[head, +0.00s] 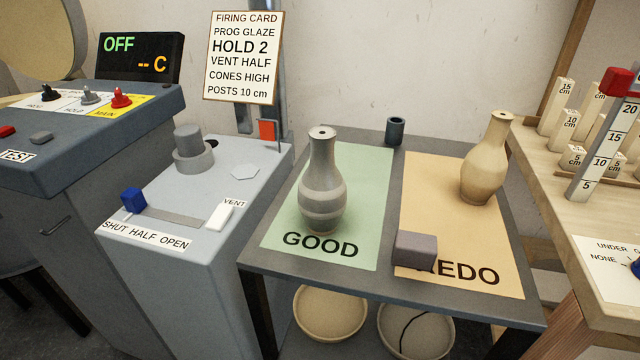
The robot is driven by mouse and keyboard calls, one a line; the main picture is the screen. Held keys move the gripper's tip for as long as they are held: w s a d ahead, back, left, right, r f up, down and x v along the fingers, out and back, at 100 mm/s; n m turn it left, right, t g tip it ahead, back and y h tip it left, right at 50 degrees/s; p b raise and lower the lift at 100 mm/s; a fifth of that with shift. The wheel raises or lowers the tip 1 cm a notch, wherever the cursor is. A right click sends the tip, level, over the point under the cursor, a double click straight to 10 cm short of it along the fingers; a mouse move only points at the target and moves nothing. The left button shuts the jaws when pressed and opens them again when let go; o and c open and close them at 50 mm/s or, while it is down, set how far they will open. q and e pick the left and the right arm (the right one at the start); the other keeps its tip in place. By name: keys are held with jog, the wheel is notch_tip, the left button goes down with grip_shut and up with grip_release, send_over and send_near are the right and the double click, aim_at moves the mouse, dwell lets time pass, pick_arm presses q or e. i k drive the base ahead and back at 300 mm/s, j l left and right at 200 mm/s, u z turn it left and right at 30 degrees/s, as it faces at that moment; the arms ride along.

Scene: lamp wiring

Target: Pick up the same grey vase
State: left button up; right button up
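A grey vase (322,190) with lighter bands stands upright on the green GOOD mat (368,185). Its narrow neck has a dark hole at the top. A tan vase (486,165) stands upright on the orange REDO mat (425,190), at its back right. Neither of my grippers shows in the head view, and nothing touches the grey vase.
A grey-purple block (415,250) sits at the front left of the REDO mat. A small dark cup (395,131) stands at the table's back. The vent box (190,290) is left of the table (300,268); a wooden bench (560,215) with posts is right. Bowls (330,312) lie below.

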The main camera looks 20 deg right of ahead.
aim_at(322, 193)
jog(key=j+z, duration=0.3)
jog(key=j, duration=0.45)
jog(key=j+z, duration=0.3)
jog(key=j, duration=0.45)
jog(key=i, duration=0.05)
